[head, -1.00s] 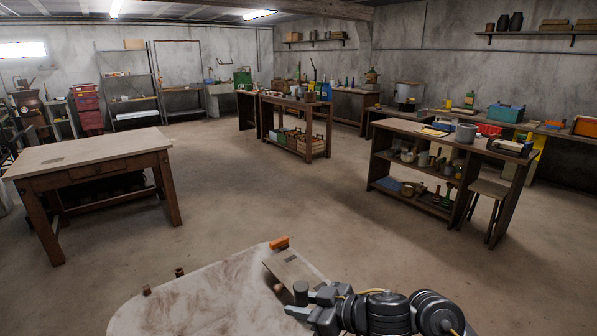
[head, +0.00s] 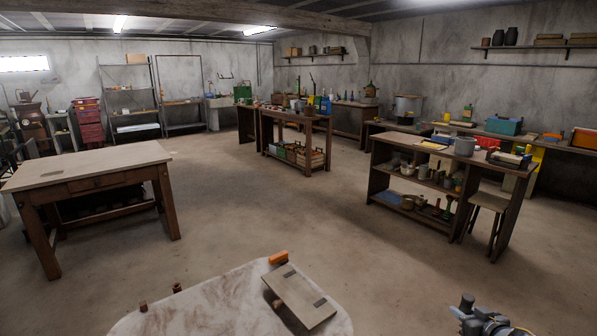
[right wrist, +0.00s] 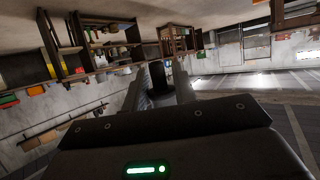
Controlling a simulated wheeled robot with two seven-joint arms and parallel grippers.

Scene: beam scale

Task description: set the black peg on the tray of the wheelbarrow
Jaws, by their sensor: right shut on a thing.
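My right gripper (head: 468,306) is at the bottom right of the head view, to the right of the pale round-cornered worktop and apart from it. In the right wrist view its fingers (right wrist: 158,92) are closed around a dark cylinder, the black peg (right wrist: 157,74), which sticks out past the fingertips. The peg is small and hard to make out in the head view. I cannot make out a wheelbarrow in either view. My left gripper is not in view.
The worktop (head: 200,310) holds a tilted board (head: 298,296), an orange block (head: 278,257) and two small brown pegs (head: 143,306). A wooden table (head: 90,165) stands at left, a shelved bench (head: 410,185) at right. The floor between is open.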

